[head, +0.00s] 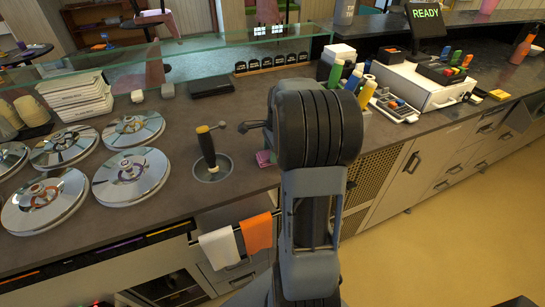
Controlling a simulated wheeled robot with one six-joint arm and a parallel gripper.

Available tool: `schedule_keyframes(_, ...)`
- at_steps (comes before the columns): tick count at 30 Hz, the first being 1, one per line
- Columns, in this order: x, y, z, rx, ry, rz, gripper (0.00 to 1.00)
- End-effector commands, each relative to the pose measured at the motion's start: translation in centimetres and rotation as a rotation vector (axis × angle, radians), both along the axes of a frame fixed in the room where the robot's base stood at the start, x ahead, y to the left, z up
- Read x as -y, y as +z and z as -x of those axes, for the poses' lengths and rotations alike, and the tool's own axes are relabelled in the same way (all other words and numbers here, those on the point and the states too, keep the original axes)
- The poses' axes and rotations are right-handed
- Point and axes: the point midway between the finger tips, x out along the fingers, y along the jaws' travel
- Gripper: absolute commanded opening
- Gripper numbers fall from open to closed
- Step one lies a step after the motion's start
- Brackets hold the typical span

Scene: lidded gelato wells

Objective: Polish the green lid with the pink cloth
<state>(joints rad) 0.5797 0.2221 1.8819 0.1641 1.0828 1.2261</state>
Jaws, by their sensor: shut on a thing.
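Several shiny steel lids with knobs lie on the counter at the left. The far right lid (133,130) has a greenish tint around its knob. The near right lid (130,175) shows a purplish ring. Two more lie to the left, one far (64,146) and one near (45,200). I cannot tell for sure which lid is green. A small piece of pink cloth (264,158) shows on the counter at the left side of my arm; the rest is hidden. My gripper is hidden behind my arm.
A scoop (208,147) with a dark and yellow handle stands in a round well between lids and arm. White (220,247) and orange (256,233) cloths hang on the front rail. A glass shield (200,52) runs along the back. Coloured bottles and a white box (415,85) stand right.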

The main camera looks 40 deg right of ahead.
Motion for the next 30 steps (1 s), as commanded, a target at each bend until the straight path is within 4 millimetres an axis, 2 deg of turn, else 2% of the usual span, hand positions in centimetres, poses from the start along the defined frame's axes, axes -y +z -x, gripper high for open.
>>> schedule_keyframes(1,0.0,0.0,0.0,0.000,0.000,0.000,0.32)
schedule_keyframes(8,0.0,0.0,0.0,0.000,0.000,0.000,0.12)
schedule_keyframes(20,0.0,0.6,0.0,0.000,0.000,0.000,0.12)
schedule_keyframes(30,0.0,3.4,0.0,0.001,0.000,0.000,0.12)
